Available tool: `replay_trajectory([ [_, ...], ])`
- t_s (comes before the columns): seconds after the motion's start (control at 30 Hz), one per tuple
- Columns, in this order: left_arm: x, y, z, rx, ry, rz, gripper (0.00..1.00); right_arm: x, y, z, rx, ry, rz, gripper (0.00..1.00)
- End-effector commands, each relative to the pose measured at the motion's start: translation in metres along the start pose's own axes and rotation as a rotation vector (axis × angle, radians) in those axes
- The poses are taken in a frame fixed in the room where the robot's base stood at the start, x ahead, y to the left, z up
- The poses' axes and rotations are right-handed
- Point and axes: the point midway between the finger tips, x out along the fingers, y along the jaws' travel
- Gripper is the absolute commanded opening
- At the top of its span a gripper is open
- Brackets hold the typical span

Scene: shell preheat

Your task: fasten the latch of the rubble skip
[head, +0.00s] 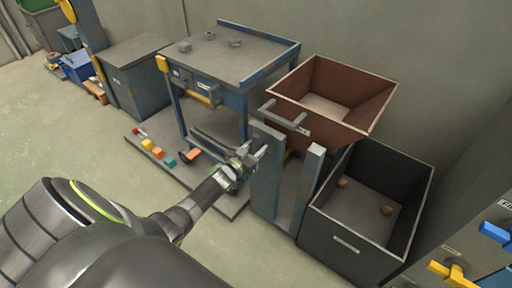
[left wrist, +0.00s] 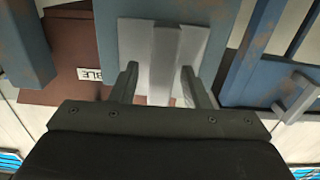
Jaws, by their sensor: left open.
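The rubble skip (head: 345,122) is a brown, open-topped bin with a grey handle (head: 285,118) on its front. It hangs between blue-grey posts, and its floor looks empty. Part of its brown side and a label ending in "BLE" (left wrist: 91,75) show in the left wrist view. My left gripper (head: 259,152) is at the left post. In the left wrist view, its open fingers (left wrist: 161,88) stand either side of a grey upright bar on a pale plate, which looks like the latch (left wrist: 164,60). I cannot tell whether they touch it. My right gripper is out of view.
A dark open bin (head: 347,244) with small lumps in it stands right of the skip. A blue-framed workbench (head: 225,58) stands behind my left arm. Small coloured blocks (head: 153,148) lie on a low grey platform.

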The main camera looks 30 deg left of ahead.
Motion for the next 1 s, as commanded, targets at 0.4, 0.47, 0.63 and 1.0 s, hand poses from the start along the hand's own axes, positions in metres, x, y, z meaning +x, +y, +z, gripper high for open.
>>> replay_trajectory([
  [0.4,-0.041,-0.001,-0.001,0.001,-0.002,-0.001,0.42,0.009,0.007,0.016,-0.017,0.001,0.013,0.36],
  [0.47,-0.054,-0.001,-0.001,0.002,-0.002,0.0,0.42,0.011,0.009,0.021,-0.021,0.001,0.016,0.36],
  [0.63,-0.092,-0.001,-0.001,0.0,-0.002,-0.001,0.42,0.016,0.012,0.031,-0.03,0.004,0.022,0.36],
  [1.0,-0.161,0.0,0.0,0.0,-0.001,0.0,0.42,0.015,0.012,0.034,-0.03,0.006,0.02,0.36],
])
